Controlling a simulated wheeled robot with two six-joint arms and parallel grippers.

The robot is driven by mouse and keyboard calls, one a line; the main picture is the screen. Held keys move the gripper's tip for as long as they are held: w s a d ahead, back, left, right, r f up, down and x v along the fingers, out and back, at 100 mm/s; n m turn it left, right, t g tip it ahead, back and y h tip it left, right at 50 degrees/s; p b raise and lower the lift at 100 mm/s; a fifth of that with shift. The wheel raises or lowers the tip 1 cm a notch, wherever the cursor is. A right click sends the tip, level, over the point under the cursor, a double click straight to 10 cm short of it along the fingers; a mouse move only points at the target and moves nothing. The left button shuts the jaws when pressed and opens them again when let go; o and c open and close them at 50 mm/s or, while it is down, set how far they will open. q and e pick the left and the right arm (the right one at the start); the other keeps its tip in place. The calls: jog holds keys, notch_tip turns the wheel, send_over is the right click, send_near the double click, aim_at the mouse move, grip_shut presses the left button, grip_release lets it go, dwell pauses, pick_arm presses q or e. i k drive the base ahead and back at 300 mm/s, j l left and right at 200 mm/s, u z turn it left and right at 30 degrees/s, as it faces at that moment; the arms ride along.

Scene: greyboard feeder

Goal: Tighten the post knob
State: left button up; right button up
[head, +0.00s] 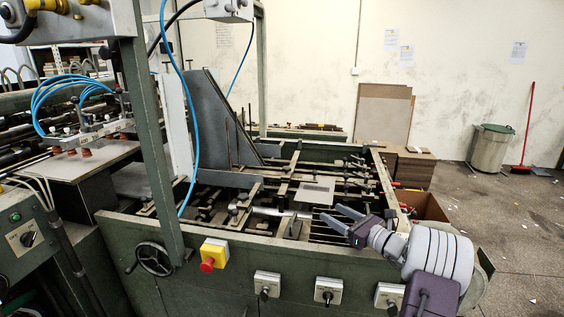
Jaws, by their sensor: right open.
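My right gripper (332,214) reaches in from the lower right over the front part of the feeder bed, its two grey fingers spread and nothing between them. A short dark post (294,228) stands just left of the fingertips, apart from them. A silvery rod with a rounded end (236,209) lies further left. Several small knobs and clamps sit on the bars; I cannot tell which is the post knob. My left gripper is not in view.
The green feeder frame (225,232) runs along the front, with a red stop button (208,264) and a handwheel (154,259). A tall grey plate (208,120) rises behind the bed. A blue hose (188,110) hangs at left. Open floor lies at right.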

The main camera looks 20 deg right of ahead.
aim_at(286, 169)
jog(key=i, duration=1)
